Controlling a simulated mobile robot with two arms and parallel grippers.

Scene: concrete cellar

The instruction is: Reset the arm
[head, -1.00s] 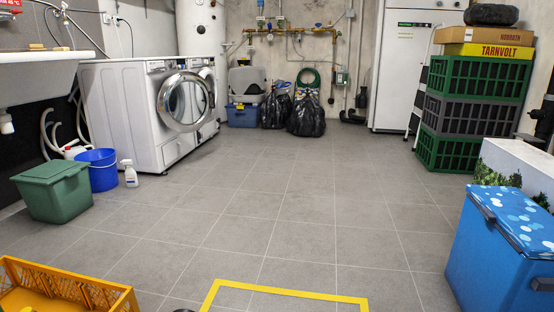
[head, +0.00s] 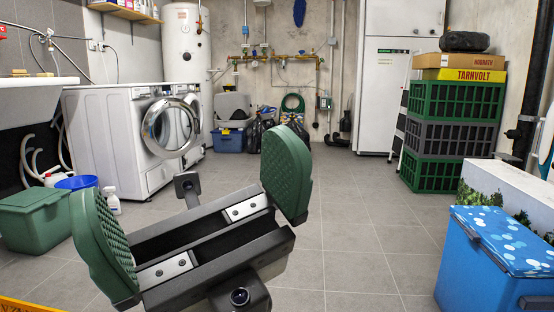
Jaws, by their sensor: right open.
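My right gripper (head: 196,210) fills the lower middle of the head view, close to the camera. Its two green ribbed finger pads stand wide apart, with a dark rail between them. Nothing is between the pads, so it is open and empty. My left gripper is not in view.
A washing machine (head: 110,140), green bin (head: 32,222) and blue bucket (head: 77,182) stand left. Stacked crates (head: 452,135) and a blue cool box (head: 490,262) stand right. Black bags (head: 249,137) lie at the back. The floor (head: 355,215) at centre right is clear.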

